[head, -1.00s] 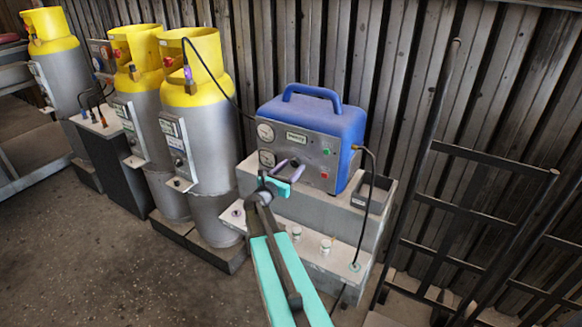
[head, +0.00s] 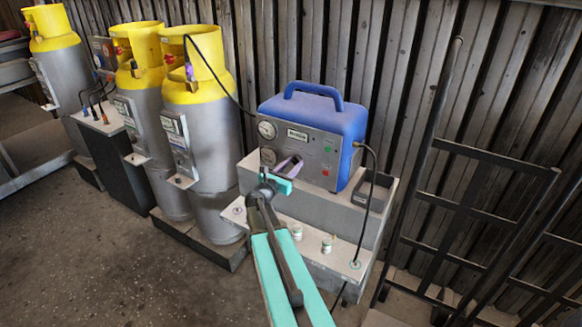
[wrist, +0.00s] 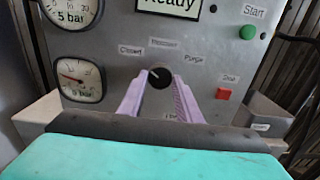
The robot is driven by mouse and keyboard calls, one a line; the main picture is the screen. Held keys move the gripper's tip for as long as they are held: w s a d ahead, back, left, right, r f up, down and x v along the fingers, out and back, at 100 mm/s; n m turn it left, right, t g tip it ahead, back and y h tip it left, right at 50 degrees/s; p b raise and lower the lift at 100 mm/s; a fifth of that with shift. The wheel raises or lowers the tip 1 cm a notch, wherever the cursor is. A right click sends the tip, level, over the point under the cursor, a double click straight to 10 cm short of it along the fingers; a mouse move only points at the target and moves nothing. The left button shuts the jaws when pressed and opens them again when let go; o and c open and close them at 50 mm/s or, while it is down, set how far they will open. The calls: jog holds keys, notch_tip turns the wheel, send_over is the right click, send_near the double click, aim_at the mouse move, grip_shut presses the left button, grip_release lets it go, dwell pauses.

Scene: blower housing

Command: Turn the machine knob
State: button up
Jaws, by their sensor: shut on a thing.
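The blue machine (head: 325,115) stands on a grey stepped bench, its grey front panel facing me. The black round knob (wrist: 159,77) sits in the middle of the panel in the wrist view, with a white mark at its upper left. Labels around it look like "Closed", "Recover" and "Purge". My gripper (wrist: 160,84) has its two lilac fingers on either side of the knob, shut on it. In the head view my gripper (head: 287,165) is at the panel's lower part and hides the knob.
Two gauges (wrist: 80,80) are left of the knob. A green Start button (wrist: 247,32) and a red button (wrist: 224,94) are on the right. Yellow-topped cylinders (head: 205,110) stand left of the machine. A metal rack (head: 460,210) stands at the right. Small fittings (head: 327,244) sit on the lower step.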

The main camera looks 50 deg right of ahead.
jog(key=shift+d+f+m+b, duration=0.1)
jog(key=shift+d+m+b, duration=0.15)
jog(key=shift+m+b, duration=0.85)
jog(key=b, duration=0.2)
jog(key=shift+b, duration=0.35)
jog(key=m+b, duration=0.3)
jog(key=b, duration=0.4)
jog(key=shift+m, duration=0.4)
jog(key=m+b, duration=0.3)
jog(key=b, duration=0.3)
jog(key=shift+m, duration=0.3)
jog(key=m+b, duration=0.1)
jog(key=b, duration=0.2)
jog(key=shift+m, duration=0.3)
jog(key=shift+r+m, duration=0.25)
jog(key=shift+m, duration=0.15)
jog(key=o, duration=1)
jog(key=shift+f, duration=0.1)
jog(key=shift+o, duration=0.2)
jog(key=shift+w, duration=0.1)
